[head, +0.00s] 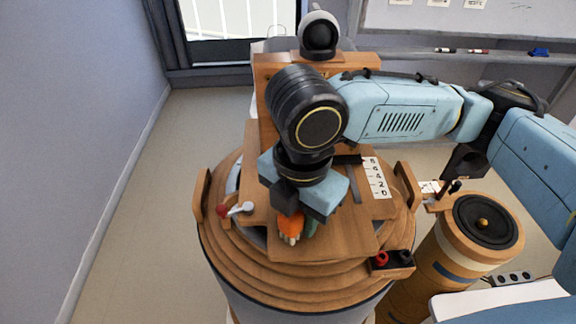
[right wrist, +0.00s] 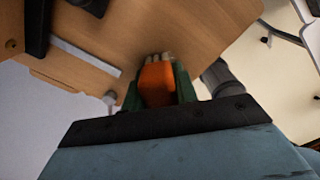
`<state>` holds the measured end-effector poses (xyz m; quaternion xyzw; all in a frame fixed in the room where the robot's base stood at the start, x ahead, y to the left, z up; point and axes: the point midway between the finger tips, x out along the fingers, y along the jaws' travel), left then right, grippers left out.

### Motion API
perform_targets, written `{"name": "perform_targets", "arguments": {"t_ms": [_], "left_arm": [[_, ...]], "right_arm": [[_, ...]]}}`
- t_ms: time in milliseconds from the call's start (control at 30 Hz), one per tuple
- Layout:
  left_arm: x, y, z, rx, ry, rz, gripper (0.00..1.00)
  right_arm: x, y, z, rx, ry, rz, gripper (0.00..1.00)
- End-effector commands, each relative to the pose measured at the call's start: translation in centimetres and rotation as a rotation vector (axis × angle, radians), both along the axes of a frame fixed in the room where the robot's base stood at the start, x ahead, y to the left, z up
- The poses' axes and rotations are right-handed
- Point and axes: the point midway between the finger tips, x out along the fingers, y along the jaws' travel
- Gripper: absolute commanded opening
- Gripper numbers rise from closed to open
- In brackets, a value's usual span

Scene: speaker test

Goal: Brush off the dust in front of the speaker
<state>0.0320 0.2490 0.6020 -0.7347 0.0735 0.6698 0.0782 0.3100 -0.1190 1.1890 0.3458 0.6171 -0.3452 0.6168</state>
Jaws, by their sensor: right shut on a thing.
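My right gripper (head: 298,222) points down over the wooden apparatus and is shut on a brush (head: 289,228). The brush has an orange body and short pale bristles facing down. In the right wrist view the orange brush (right wrist: 158,84) sits between green fingers, its bristles against or just over the wooden board (right wrist: 205,30); I cannot tell whether they touch. A black round speaker cone (head: 487,220) with a yellow centre tops a wooden cylinder at the right. No dust can be made out. My left gripper is not in view.
The stepped round wooden base (head: 300,288) carries a red-tipped lever (head: 236,209), a numbered scale (head: 375,178) and a small block with red and black knobs (head: 391,262). A black ball-shaped device (head: 318,36) stands behind. Floor (head: 135,185) is clear at left.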

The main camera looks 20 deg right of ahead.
Motion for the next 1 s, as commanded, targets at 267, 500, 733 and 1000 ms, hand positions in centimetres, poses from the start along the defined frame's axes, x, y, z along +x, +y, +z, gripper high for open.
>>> {"name": "perform_targets", "arguments": {"t_ms": [267, 500, 733, 1000], "left_arm": [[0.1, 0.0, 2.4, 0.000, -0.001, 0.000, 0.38], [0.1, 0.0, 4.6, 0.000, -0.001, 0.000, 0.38], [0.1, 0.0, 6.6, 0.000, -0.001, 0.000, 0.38], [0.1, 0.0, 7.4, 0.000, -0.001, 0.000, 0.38]], "right_arm": [[0.0, 0.9, 2.5, 0.000, -0.004, -0.005, 0.07], [0.0, 0.9, 4.2, -0.001, 0.001, -0.004, 0.07], [0.0, 0.9, 5.9, -0.001, -0.001, -0.002, 0.07], [0.0, 1.0, 7.9, 0.001, -0.001, 0.001, 0.07]]}}
